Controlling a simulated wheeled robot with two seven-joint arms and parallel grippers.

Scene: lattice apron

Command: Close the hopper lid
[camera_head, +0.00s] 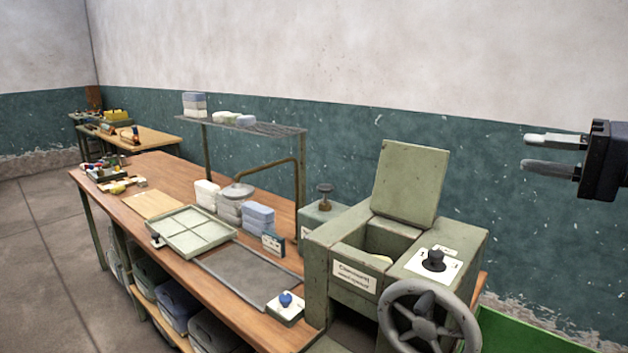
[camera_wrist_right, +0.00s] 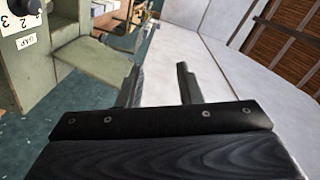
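The hopper lid (camera_head: 410,183) is a flat pale green panel. In the head view it stands open, nearly upright and leaning back a little, at the rear of the green hopper machine (camera_head: 318,262). The hopper opening (camera_head: 388,243) in front of it is uncovered. My right gripper (camera_head: 524,152) is at the upper right of the head view, to the right of the lid and apart from it. Its two fingers are spread with nothing between them; the right wrist view (camera_wrist_right: 158,84) also shows the gap. My left gripper is not in view.
The machine carries a black knob (camera_head: 434,261) on a white plate and a grey handwheel (camera_head: 428,322) in front. A wooden bench (camera_head: 150,205) with a tray (camera_head: 190,233) and soap-like blocks runs left. The wall stands behind; the space between lid and right gripper looks clear.

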